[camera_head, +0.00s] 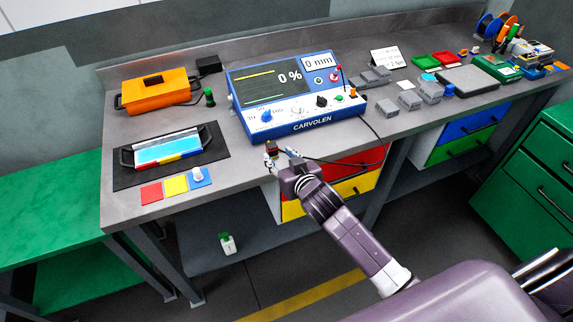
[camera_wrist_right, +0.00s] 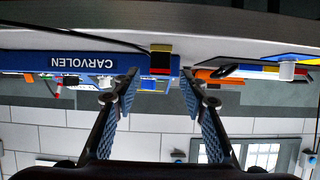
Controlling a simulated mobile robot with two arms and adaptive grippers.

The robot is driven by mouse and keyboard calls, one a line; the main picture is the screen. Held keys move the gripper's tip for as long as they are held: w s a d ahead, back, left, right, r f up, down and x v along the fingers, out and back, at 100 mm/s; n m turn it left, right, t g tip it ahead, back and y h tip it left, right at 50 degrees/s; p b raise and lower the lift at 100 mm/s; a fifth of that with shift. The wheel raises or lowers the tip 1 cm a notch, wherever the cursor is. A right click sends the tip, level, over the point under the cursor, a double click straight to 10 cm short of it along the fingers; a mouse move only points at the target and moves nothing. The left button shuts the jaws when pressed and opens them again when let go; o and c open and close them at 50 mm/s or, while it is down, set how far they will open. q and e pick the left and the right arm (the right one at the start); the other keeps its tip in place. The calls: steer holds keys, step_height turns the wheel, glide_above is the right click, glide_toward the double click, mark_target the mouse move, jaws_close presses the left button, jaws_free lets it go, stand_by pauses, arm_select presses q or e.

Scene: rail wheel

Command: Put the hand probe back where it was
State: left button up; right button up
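The hand probe (camera_head: 271,147) is a small dark piece with a red-yellow band, at the front edge of the grey bench, below the blue CARVOLEN instrument (camera_head: 290,95). A black cable runs from near it to the instrument's right side. My right gripper (camera_head: 281,156) is at the bench's front edge, close to the probe. In the right wrist view, upside down, its fingers (camera_wrist_right: 158,88) are spread and the probe (camera_wrist_right: 160,60) shows in the gap, seemingly just beyond the tips. I cannot tell whether the probe touches the bench. My left gripper is not in view.
An orange case (camera_head: 157,92), a handled tray (camera_head: 168,150) on a black mat and coloured squares (camera_head: 176,184) lie on the left of the bench. Grey blocks (camera_head: 408,100) and bins crowd the right. Drawers (camera_head: 350,180) sit under the front edge. Bare bench lies left of the instrument.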

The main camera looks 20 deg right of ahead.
steer(key=v, duration=0.5)
steer(key=shift+s+b, duration=0.15)
steer(key=shift+b, duration=0.15)
steer(key=s+d+f+g, duration=0.15)
steer(key=s+f, duration=0.45)
steer(key=f, duration=0.6)
steer(key=s+d+f+n+g, duration=0.1)
steer(key=s+f+g, duration=0.3)
steer(key=f, duration=0.9)
steer(key=s+d+f+g, duration=0.1)
steer(key=s+f+g, duration=0.1)
steer(key=s+f, duration=0.75)
steer(key=s+f+g, duration=0.2)
steer(key=s+f, duration=0.4)
steer(key=s, duration=0.4)
steer(key=s+f+n+g, duration=0.1)
steer(key=s+f, duration=0.5)
steer(key=s, duration=0.4)
steer(key=s+f+g, duration=0.2)
steer(key=s+f, duration=0.4)
steer(key=s, duration=0.3)
step_height(320, 180, down, 5)
steer(key=b, duration=0.5)
steer(key=shift+s+a+f, duration=0.1)
steer(key=shift+s+f, duration=0.1)
steer(key=shift+f, duration=0.05)
